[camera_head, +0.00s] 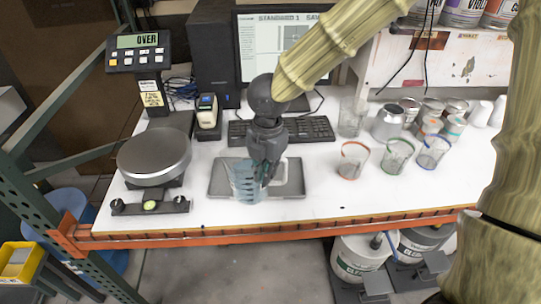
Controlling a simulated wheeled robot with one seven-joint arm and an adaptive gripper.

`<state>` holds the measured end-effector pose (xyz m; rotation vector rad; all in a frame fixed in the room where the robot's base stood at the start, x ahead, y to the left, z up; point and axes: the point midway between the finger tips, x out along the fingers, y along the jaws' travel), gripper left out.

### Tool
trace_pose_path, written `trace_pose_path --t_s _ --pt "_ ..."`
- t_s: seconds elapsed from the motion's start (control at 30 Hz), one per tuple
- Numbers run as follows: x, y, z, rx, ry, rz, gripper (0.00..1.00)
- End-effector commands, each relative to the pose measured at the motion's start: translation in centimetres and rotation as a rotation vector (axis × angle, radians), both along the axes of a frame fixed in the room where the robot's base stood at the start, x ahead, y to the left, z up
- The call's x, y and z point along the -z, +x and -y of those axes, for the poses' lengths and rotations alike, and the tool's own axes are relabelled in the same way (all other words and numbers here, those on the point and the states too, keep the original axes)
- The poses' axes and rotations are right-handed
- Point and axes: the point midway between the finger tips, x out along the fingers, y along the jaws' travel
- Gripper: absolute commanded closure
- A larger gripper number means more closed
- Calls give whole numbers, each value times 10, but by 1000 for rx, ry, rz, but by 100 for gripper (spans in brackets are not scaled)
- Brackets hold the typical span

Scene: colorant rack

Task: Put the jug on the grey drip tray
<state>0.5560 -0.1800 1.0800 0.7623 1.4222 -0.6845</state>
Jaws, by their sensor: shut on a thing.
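The jug (244,184) is a clear, bluish measuring vessel at the front of the bench, at the left-middle. My gripper (265,178) points down from above and is shut on the jug at its right side. The grey drip tray (219,179) is a flat rectangle on the white bench. The jug is over or on the front middle of the tray, and its lower end overlaps the tray's front edge. I cannot tell if its base touches the tray. A pale handle shape shows just right of the fingers.
A round scale (154,155) stands left of the tray. A keyboard (283,130) lies behind it. Red-, green- and blue-rimmed cups (352,160) stand to the right, with several metal cans (388,122) behind them. The orange bench edge (300,226) runs along the front. Bench between tray and cups is clear.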

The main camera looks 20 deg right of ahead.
Motion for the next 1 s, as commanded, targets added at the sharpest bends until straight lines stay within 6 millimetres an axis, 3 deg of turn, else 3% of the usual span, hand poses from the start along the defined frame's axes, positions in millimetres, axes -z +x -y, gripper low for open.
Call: trace_pose_path --t_s 0.43,0.77,1.0 --pt "4 66 38 0 1 1 100" --pt "8 83 49 -1 0 0 100" --pt "34 82 48 -3 -2 -1 100"
